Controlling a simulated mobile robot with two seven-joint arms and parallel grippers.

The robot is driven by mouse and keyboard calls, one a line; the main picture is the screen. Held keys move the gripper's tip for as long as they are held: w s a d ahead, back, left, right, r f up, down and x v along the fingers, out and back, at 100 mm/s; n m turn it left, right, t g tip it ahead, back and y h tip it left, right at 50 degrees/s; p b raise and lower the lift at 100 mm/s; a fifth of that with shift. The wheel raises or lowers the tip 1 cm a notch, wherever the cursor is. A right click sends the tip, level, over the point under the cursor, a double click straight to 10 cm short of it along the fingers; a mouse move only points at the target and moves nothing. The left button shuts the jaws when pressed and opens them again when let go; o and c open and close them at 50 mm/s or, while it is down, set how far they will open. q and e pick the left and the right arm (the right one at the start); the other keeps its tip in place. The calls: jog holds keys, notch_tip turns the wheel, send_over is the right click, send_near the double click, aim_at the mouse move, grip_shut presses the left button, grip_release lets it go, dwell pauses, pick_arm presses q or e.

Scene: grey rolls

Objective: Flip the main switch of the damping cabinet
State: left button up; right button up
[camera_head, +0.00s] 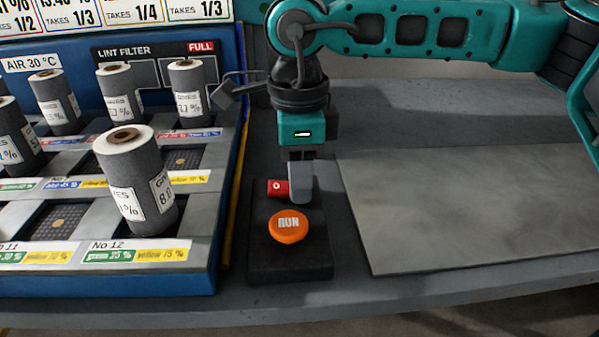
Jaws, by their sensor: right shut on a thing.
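A red rocker switch (276,188) marked with a white "O" sits at the back of a small black box (290,263). An orange RUN button (289,227) is in front of it on the same box. My right gripper (301,186) points down at the switch and is shut on it, its grey finger covering the switch's right part. The blue-framed cabinet (231,130) stands to the left of the box. My left gripper is not in view.
Several grey rolls with labels stand in the cabinet's slots, the nearest (140,185) close to the box's left. A LINT FILTER panel (150,62) with a red FULL sign is behind them. A bare grey plate (470,210) lies at the right.

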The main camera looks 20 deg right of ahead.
jog(key=shift+a+r+h+p, duration=0.25)
jog(key=shift+r+h+p, duration=0.05)
jog(key=shift+h+p, duration=0.45)
jog(key=shift+w+a+r+g+h+p, duration=0.1)
jog(key=shift+a+g+h+p, duration=0.1)
jog(key=shift+g+h+p, duration=0.4)
jog(key=shift+w+h+p, duration=0.1)
jog(key=shift+h+p, duration=0.25)
jog(key=shift+h, duration=0.3)
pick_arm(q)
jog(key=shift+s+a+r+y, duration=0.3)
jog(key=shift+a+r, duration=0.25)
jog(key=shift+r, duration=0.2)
pick_arm(e)
jog(key=o, duration=1.1)
jog(key=shift+c, duration=0.2)
pick_arm(q)
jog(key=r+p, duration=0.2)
jog(key=p, duration=0.1)
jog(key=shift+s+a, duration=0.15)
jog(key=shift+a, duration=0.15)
pick_arm(e)
jog(key=v, duration=1.2)
jog(key=shift+a+r, duration=0.25)
jog(key=shift+r, duration=0.05)
